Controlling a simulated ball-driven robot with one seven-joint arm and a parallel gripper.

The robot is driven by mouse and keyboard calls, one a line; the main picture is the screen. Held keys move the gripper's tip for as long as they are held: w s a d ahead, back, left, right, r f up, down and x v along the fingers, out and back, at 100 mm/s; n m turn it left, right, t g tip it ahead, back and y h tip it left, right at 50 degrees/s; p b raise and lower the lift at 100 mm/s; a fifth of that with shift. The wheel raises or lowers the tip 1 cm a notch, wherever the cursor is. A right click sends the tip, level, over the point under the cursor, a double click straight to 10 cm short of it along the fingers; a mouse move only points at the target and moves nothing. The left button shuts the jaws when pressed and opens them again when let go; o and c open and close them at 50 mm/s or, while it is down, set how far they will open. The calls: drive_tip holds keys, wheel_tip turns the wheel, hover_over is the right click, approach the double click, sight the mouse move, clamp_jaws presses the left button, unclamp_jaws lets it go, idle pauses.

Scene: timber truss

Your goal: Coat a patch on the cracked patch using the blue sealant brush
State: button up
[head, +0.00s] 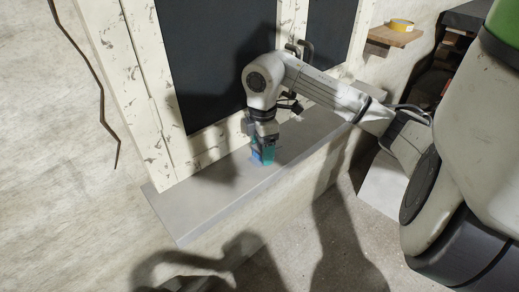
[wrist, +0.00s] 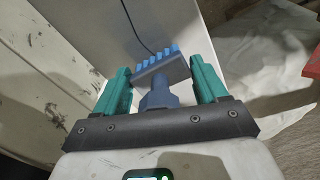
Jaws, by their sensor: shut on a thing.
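My gripper (head: 264,148) points down over the grey window sill (head: 185,212), with its teal fingers shut on the blue brush (head: 257,158). In the wrist view my gripper (wrist: 161,82) has the blue brush (wrist: 158,95) between its fingers, its row of blue bristles pointing away from the palm. A thin dark line (wrist: 134,25) runs over the grey surface to the bristles; it looks like a crack. I cannot tell whether the bristles touch the surface. In the head view the gripper hides that part of the sill.
A dark window (head: 215,60) in a peeling white frame (head: 150,110) stands behind the sill. A long dark crack (head: 95,75) runs down the pale wall at left. A yellow ring (head: 402,24) lies on a small wooden shelf (head: 394,37) at the upper right. The sill's left end is clear.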

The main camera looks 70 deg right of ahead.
drive_tip(key=shift+s+d+b, duration=0.4)
drive_tip(key=shift+d, duration=0.3)
drive_tip(key=shift+w+a+f, duration=0.1)
drive_tip(key=shift+w+a, duration=0.3)
drive_tip(key=shift+a, duration=0.3)
drive_tip(key=shift+w+a, duration=0.4)
drive_tip(key=shift+a, duration=0.3)
drive_tip(key=shift+s+d, duration=0.45)
drive_tip(key=shift+d, duration=0.3)
drive_tip(key=shift+s+d+b, duration=0.35)
drive_tip(key=shift+d+b, duration=0.2)
drive_tip(key=shift+d, duration=0.05)
drive_tip(key=shift+w+a, duration=0.4)
drive_tip(key=shift+a, duration=0.3)
drive_tip(key=shift+w+a, duration=0.4)
drive_tip(key=shift+a, duration=0.3)
drive_tip(key=shift+r+p, duration=1.8)
drive_tip(key=shift+r, duration=1.3)
